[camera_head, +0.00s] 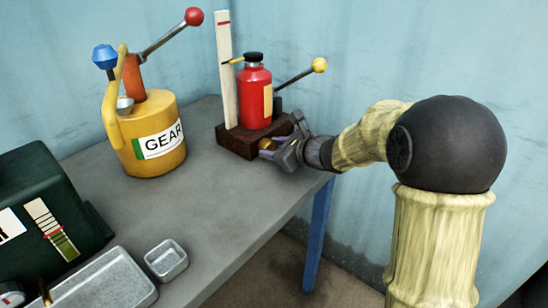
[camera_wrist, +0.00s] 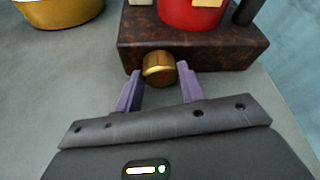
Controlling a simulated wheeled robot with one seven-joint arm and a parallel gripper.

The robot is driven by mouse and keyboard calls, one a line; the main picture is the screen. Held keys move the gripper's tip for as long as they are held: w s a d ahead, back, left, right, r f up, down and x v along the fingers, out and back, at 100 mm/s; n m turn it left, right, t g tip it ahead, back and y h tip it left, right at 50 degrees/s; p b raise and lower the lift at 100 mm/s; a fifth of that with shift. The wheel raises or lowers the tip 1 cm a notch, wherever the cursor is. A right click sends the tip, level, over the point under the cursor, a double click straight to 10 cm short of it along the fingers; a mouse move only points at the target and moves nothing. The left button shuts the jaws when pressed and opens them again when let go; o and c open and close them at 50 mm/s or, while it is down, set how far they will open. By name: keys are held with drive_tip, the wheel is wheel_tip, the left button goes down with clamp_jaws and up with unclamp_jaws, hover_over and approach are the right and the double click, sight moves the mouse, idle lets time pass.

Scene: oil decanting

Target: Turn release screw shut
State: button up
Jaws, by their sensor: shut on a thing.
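The release screw (camera_wrist: 158,68) is a round brass knob on the near face of a dark reddish-brown block (camera_wrist: 195,47). The screw also shows small in the head view (camera_head: 266,144), at the block's front. My gripper (camera_wrist: 161,74) has its two purple fingers on either side of the knob, shut on it. In the head view my gripper (camera_head: 270,149) reaches the block from the right. The block carries a red bottle-shaped cylinder (camera_head: 257,92) with a black cap. The screw's thread is hidden inside the block.
A white upright gauge strip (camera_head: 226,75) and a yellow-knobbed lever (camera_head: 297,80) stand by the cylinder. A yellow GEAR can (camera_head: 150,160) with a pump lever is to the left. A dark green box (camera_head: 40,200) and metal trays (camera_head: 166,261) are nearer. The table's middle is clear.

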drive_tip(key=shift+s+f+n+t+h+b, duration=0.1)
drive_tip(key=shift+f+n+t+h+b, duration=0.25)
drive_tip(key=shift+b, duration=1.25)
drive_tip(key=shift+f+n+t+y+b, duration=0.1)
drive_tip(key=shift+n+t+b, duration=0.3)
drive_tip(key=shift+b, duration=1.2)
drive_tip(key=shift+r+n+b, duration=0.2)
drive_tip(key=shift+n+b, duration=0.25)
drive_tip(key=shift+b, duration=0.65)
drive_tip(key=shift+a+r+b, duration=0.1)
drive_tip(key=shift+r+b, duration=0.05)
drive_tip(key=shift+b, duration=0.2)
drive_tip(key=o, duration=1)
drive_tip(key=p, duration=0.4)
drive_tip(key=shift+r+m, duration=0.25)
drive_tip(key=shift+m, duration=0.05)
drive_tip(key=m+g+p, duration=0.1)
drive_tip(key=p, duration=0.5)
drive_tip(key=m+g+y+p, duration=0.1)
drive_tip(key=m+p, duration=0.1)
drive_tip(key=p, duration=0.4)
drive_tip(key=shift+d+r, duration=0.1)
drive_tip(key=shift+d, duration=0.1)
